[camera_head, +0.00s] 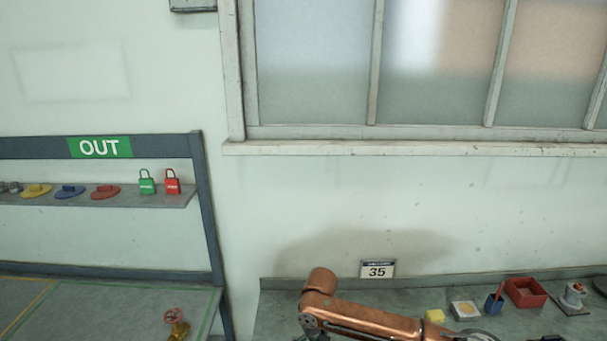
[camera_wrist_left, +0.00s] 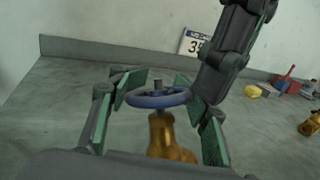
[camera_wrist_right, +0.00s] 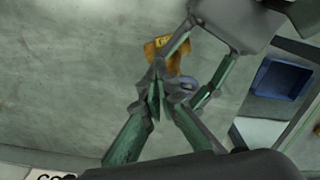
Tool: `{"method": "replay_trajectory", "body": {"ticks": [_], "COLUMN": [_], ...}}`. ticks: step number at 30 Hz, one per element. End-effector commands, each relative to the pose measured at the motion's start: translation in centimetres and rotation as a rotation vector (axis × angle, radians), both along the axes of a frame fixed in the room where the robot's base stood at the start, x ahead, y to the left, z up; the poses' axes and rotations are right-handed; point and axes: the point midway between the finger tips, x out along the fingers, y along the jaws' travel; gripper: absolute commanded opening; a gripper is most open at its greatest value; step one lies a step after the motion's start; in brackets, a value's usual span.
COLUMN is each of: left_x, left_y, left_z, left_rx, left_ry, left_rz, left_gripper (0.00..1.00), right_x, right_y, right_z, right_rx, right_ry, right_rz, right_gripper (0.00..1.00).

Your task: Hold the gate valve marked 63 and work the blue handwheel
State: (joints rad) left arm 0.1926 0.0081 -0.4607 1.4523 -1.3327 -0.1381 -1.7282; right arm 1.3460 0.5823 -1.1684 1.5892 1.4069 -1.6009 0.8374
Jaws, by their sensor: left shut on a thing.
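In the left wrist view a brass gate valve (camera_wrist_left: 165,138) stands with its blue handwheel (camera_wrist_left: 158,99) on top. My left gripper (camera_wrist_left: 158,88) has its green-padded fingers at opposite sides of the wheel and is shut on it. My right gripper (camera_wrist_right: 157,88) has its fingertips together in the right wrist view, close beside the wheel (camera_wrist_right: 181,87); whether they touch it is unclear. The valve's orange-brass body (camera_wrist_right: 168,50) shows partly behind the fingers. No 63 is readable on it. In the head view the grippers and this valve are out of sight.
A 35 sign (camera_head: 377,269) stands at the wall behind the grey bench. A yellow block (camera_head: 435,316), a red tray (camera_head: 525,292) and a blue cup (camera_head: 494,303) stand to the right. A brass valve with a red handwheel (camera_head: 174,315) stands on the left table.

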Motion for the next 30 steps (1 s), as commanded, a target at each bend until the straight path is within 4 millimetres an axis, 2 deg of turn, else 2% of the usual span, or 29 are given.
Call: {"method": "replay_trajectory", "body": {"ticks": [1, 30], "left_x": [-0.1, -0.3], "left_y": [-0.5, -0.9], "left_z": [0.3, 0.6], "left_rx": [-0.002, -0.003], "left_ry": [-0.006, -0.010], "left_rz": [-0.010, -0.017], "left_gripper": [0.00, 0.00], "right_x": [-0.2, -1.2], "right_y": [0.5, 3.2], "right_z": [0.0, -0.2], "right_rx": [0.007, 0.012], "right_ry": [0.001, 0.003], "right_rz": [0.005, 0.009], "right_gripper": [0.00, 0.00]}}
